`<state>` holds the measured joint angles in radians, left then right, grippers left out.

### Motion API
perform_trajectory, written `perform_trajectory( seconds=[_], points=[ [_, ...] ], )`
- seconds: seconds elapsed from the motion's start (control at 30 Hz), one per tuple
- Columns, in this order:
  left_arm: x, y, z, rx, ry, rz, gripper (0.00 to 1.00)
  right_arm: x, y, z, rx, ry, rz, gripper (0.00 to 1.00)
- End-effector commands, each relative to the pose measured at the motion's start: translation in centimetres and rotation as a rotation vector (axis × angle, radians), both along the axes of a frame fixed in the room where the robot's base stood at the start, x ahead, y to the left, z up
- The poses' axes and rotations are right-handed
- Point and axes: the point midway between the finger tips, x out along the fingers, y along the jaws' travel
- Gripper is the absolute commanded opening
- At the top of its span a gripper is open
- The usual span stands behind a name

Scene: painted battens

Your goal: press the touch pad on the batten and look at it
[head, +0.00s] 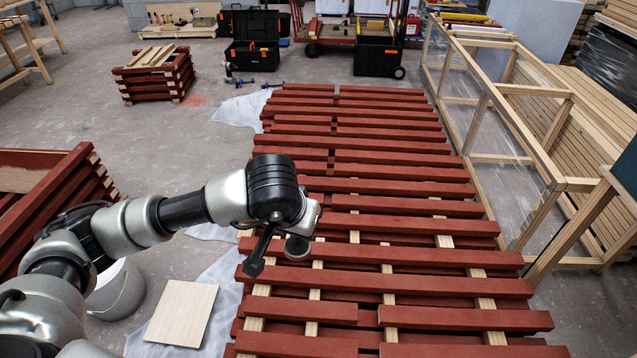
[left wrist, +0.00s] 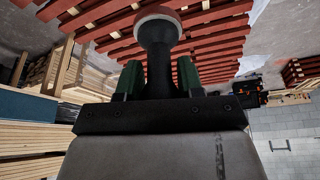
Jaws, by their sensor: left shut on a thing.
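The touch pad is a dark round-headed tool. In the head view its disc (head: 297,248) shows over the red-painted battens (head: 400,257), near their left ends. I cannot tell whether it touches a batten. In the left wrist view the pad (left wrist: 158,22) has a pale, slightly pinkish rim, with battens (left wrist: 215,45) beyond it. My left gripper (left wrist: 158,78) is shut on the pad's dark handle, between two green fingers. The pad's pressing face is not clearly seen. My right gripper is not in view.
A wooden frame with clear sheeting (head: 490,110) stands along the right. A bucket (head: 118,292) and a pale board (head: 182,312) are on the floor at left. Stacked red battens (head: 155,78) and black toolboxes (head: 253,55) stand further back. Floor is open left of the rack.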

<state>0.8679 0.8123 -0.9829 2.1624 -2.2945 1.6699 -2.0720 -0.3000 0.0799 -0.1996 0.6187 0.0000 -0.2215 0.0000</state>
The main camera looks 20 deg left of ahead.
Motion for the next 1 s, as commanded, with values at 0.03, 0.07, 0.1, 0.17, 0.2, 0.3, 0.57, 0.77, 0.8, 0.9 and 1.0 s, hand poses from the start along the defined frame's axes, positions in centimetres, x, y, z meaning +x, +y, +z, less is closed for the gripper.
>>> perform_trajectory(
  seconds=[0.03, 0.07, 0.1, 0.17, 0.2, 0.3, 0.57, 0.77, 0.8, 0.9, 1.0],
  points=[
    [-0.1, -0.7, 0.7, -0.004, 0.001, -0.023, 0.20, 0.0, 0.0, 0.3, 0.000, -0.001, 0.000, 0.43],
    [-0.2, -1.2, 1.0, -0.005, 0.004, -0.040, 0.20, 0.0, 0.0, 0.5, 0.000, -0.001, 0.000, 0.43],
    [-0.3, -1.9, 1.6, -0.008, 0.009, -0.065, 0.20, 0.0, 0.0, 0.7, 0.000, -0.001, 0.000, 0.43],
    [-0.7, -3.2, 2.6, -0.011, 0.018, -0.114, 0.20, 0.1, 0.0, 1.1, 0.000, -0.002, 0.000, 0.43],
    [-1.0, -4.2, 3.4, -0.010, 0.024, -0.151, 0.20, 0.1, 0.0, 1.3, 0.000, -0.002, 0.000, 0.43],
    [-1.9, -6.6, 5.3, -0.003, 0.042, -0.253, 0.20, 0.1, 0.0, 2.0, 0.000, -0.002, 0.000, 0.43],
    [-5.5, -12.1, 10.3, 0.073, 0.089, -0.548, 0.20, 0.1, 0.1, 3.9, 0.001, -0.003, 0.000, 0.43],
    [-9.3, -15.1, 14.2, 0.206, 0.129, -0.798, 0.20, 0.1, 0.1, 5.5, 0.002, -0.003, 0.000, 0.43],
    [-10.1, -15.5, 14.8, 0.241, 0.138, -0.846, 0.20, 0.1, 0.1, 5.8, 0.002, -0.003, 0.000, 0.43],
    [-11.9, -16.3, 16.4, 0.336, 0.162, -0.960, 0.20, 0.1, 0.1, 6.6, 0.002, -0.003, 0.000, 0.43],
    [-13.7, -16.6, 17.8, 0.448, 0.189, -1.064, 0.20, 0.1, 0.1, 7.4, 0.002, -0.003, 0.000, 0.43]
  ],
)
